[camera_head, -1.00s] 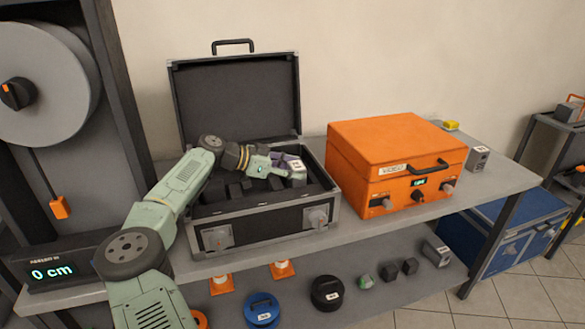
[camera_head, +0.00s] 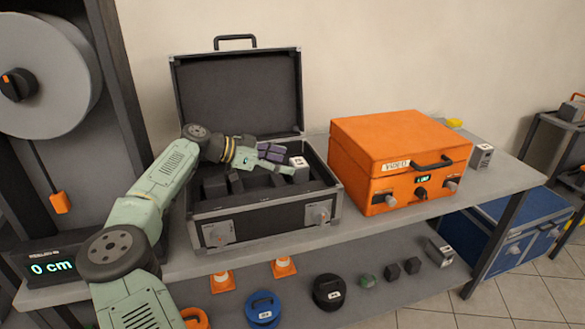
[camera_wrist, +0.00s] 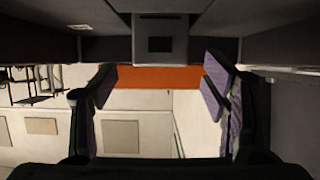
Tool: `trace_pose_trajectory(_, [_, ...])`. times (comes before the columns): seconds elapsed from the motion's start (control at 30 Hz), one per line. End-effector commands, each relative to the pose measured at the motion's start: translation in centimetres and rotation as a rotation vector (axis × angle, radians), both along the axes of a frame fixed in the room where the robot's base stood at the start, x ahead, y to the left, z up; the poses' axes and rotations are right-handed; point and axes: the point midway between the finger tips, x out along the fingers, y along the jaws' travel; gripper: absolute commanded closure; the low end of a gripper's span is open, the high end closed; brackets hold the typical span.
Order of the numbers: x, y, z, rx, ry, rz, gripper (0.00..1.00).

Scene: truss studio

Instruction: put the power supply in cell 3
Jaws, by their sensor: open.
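A grey box with a white label, seemingly the power supply (camera_head: 299,169), stands in the right part of the open black case (camera_head: 265,217). Its lower part is hidden, and I cannot read which numbered cell holds it. My gripper (camera_head: 279,159) is open and empty over the case, just left of the box. In the wrist view the box (camera_wrist: 160,38) shows at the top, beyond the open fingers (camera_wrist: 160,88) and apart from them.
Dark dividers stand inside the case, and its lid (camera_head: 238,97) is raised behind. A closed orange case (camera_head: 385,150) stands close on the right. Another grey labelled box (camera_head: 481,157) sits at the table's right end. Cones, discs and small blocks lie on the lower shelf.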

Motion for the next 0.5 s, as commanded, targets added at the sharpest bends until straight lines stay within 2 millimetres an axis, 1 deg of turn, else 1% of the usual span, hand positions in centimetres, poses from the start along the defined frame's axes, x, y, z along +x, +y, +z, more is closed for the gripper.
trace_pose_trajectory(0.03, [-0.2,0.8,0.1,0.001,-0.002,0.001,0.32])
trace_pose_trajectory(0.1, [-0.5,1.7,0.6,0.001,-0.001,0.001,0.32])
trace_pose_trajectory(0.2, [-0.8,2.5,1.0,0.000,-0.001,0.001,0.32])
trace_pose_trajectory(0.3, [-0.9,2.8,1.2,0.000,-0.001,-0.001,0.32])
trace_pose_trajectory(0.5, [-1.0,2.8,1.4,-0.002,-0.002,-0.003,0.32])
